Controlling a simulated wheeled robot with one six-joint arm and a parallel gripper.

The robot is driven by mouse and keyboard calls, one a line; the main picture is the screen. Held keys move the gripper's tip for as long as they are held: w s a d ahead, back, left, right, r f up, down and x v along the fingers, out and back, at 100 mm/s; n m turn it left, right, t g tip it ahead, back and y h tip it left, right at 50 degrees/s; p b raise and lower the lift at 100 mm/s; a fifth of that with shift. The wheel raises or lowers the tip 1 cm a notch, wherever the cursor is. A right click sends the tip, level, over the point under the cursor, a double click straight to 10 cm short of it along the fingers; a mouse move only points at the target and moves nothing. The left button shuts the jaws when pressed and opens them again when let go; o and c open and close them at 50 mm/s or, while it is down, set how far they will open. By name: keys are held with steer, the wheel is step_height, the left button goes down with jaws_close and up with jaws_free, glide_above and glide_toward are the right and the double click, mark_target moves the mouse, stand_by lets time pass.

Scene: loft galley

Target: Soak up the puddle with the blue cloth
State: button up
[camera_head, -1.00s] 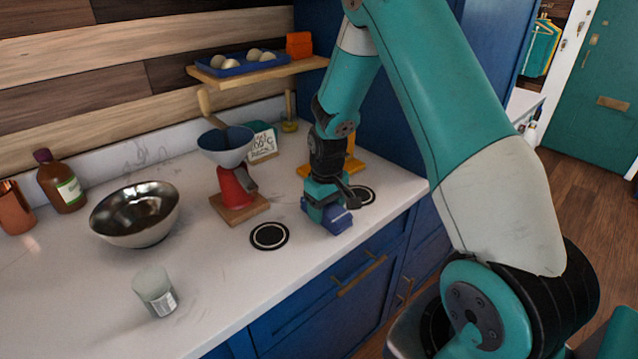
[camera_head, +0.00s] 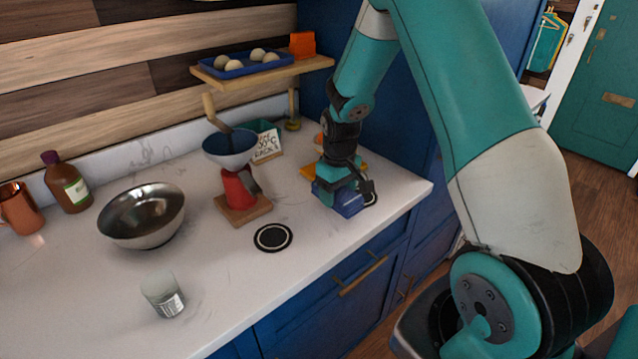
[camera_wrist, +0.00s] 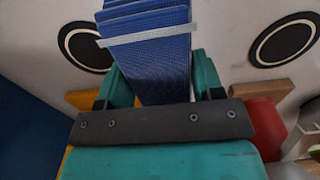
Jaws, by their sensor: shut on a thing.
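The blue cloth is a folded blue bundle with a light band (camera_wrist: 150,35), held between the jaws in the wrist view. In the head view the blue cloth (camera_head: 349,204) shows at the tip of my gripper (camera_head: 338,188), low over the white counter (camera_head: 215,290) near its front edge. My gripper is shut on it; it also shows in the wrist view (camera_wrist: 158,88). Whether the cloth touches the counter I cannot tell. I cannot make out a puddle for certain; the area under the cloth is hidden.
A black disc with a white ring (camera_head: 273,237) lies left of my gripper. A second disc (camera_head: 371,198) is partly hidden behind it. A red grinder (camera_head: 237,187), steel bowl (camera_head: 142,216) and glass (camera_head: 163,294) stand further left. A wooden shelf (camera_head: 312,66) overhangs the back.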

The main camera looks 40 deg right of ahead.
steer(key=shift+r+p, duration=1.4)
steer(key=shift+r, duration=0.65)
